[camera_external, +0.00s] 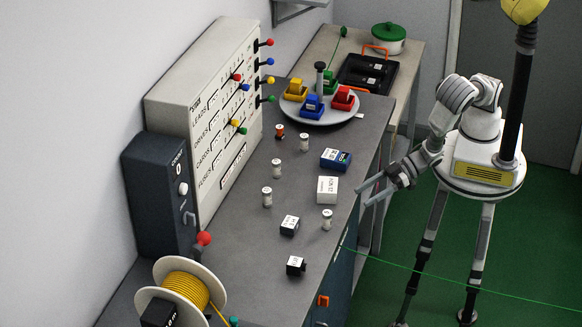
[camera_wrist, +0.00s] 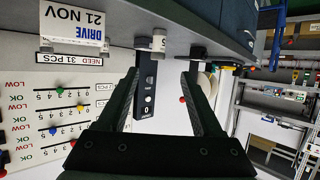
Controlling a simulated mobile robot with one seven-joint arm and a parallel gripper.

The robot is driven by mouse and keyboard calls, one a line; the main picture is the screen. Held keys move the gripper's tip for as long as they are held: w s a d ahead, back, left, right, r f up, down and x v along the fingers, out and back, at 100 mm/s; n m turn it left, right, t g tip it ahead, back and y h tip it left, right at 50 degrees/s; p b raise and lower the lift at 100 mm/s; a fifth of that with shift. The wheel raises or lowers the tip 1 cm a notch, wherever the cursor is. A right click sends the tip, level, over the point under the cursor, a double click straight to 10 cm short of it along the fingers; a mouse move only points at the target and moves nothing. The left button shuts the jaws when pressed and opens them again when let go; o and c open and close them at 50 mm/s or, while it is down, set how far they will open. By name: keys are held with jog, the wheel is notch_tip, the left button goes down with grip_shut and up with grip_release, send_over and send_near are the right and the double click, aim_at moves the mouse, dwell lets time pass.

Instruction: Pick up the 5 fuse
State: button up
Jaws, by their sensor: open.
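Several small, pale cylindrical fuses stand upright on the grey bench (camera_external: 238,260). In the external view they are a fuse with an orange-red lower part (camera_external: 279,131), a back fuse (camera_external: 304,142), a middle fuse (camera_external: 276,168), a left fuse (camera_external: 267,197) and a front-right fuse (camera_external: 327,219). Their numbers are too small to read, so I cannot tell which is the 5 fuse. My gripper (camera_external: 363,195) is open and empty, off the bench's right edge. In the wrist view my gripper (camera_wrist: 161,75) frames a whitish cylinder (camera_wrist: 158,42) beyond its fingers, probably a fuse.
A slider panel (camera_external: 205,125) and dark switch box (camera_external: 160,195) line the wall. A round tray (camera_external: 345,116) with coloured blocks and a yellow spool (camera_external: 185,293) flank them.

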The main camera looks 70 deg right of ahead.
aim_at(327, 219)
jog(key=b+x, duration=0.3)
jog(key=b, duration=0.4)
jog(key=shift+w+a+f, duration=0.2)
jog(key=shift+a+f, duration=0.05)
jog(key=shift+f, duration=0.05)
jog(key=b, duration=0.3)
jog(key=shift+w+a+f, duration=0.1)
jog(key=shift+w+f, duration=0.1)
jog(key=shift+w, duration=0.05)
jog(key=x, duration=0.4)
jog(key=shift+w+a+r+p, duration=0.1)
jog(key=shift+r+p, duration=0.05)
jog(key=shift+p, duration=0.2)
jog(key=shift+f+x, duration=0.15)
jog(key=shift+x, duration=1.3)
jog(key=shift+f+x, duration=0.15)
jog(key=shift+x, duration=1.25)
grip_shut()
